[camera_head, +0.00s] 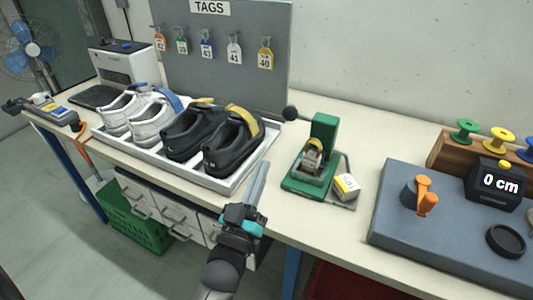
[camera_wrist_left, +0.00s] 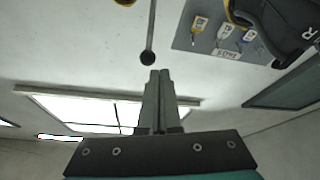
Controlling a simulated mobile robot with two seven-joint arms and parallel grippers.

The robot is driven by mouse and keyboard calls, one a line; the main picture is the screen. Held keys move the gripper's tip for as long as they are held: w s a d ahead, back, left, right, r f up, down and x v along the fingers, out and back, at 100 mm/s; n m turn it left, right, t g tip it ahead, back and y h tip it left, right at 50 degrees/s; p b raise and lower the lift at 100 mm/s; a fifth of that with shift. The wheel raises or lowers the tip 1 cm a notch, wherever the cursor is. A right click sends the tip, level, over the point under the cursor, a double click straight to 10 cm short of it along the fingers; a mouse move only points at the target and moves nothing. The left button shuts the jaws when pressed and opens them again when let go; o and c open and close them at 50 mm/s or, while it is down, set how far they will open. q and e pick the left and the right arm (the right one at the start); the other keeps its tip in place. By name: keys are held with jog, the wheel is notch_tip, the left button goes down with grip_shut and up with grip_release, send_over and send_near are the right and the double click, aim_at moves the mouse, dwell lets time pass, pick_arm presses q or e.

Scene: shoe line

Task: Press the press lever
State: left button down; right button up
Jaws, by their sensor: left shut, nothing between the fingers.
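My right gripper is out of view.
A white tray (camera_head: 222,188) with white and black shoes (camera_head: 235,143) lies left of the press. A grey mat (camera_head: 390,235) with a display (camera_head: 499,184) lies right. A tag board (camera_head: 225,75) stands behind.

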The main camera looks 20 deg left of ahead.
pick_arm(q)
jog(key=shift+f+v, duration=0.25)
jog(key=shift+v, duration=1.75)
jog(key=shift+w, duration=0.2)
